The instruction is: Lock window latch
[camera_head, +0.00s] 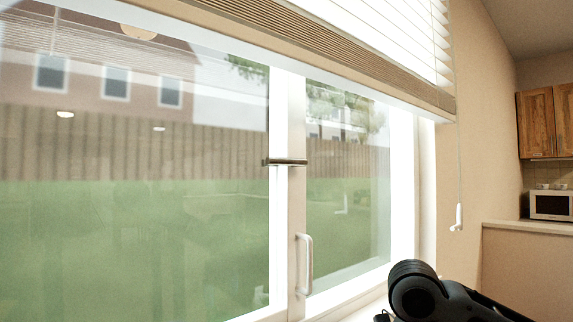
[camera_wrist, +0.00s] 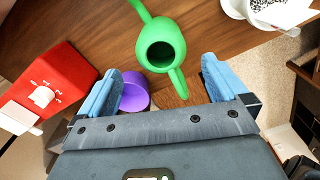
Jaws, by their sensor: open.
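The window latch (camera_head: 284,162) is a short dark metal bar on the white centre frame between the two panes, lying about level across it. A white pull handle (camera_head: 304,264) is fixed on the same frame below it. In the wrist view my gripper (camera_wrist: 162,80) is open and empty, with blue finger pads well apart. It points toward a wooden surface, away from the latch. The latch does not show in the wrist view. In the head view only a dark part of my arm shows at the bottom right; the gripper is not visible there.
The wrist view shows a green watering can (camera_wrist: 160,48), a purple cup (camera_wrist: 135,92), a red box (camera_wrist: 50,88) and a white bowl (camera_wrist: 270,12) on the wooden surface (camera_wrist: 100,35). A blind (camera_head: 350,50) covers the window top; its cord (camera_head: 459,170) hangs at right.

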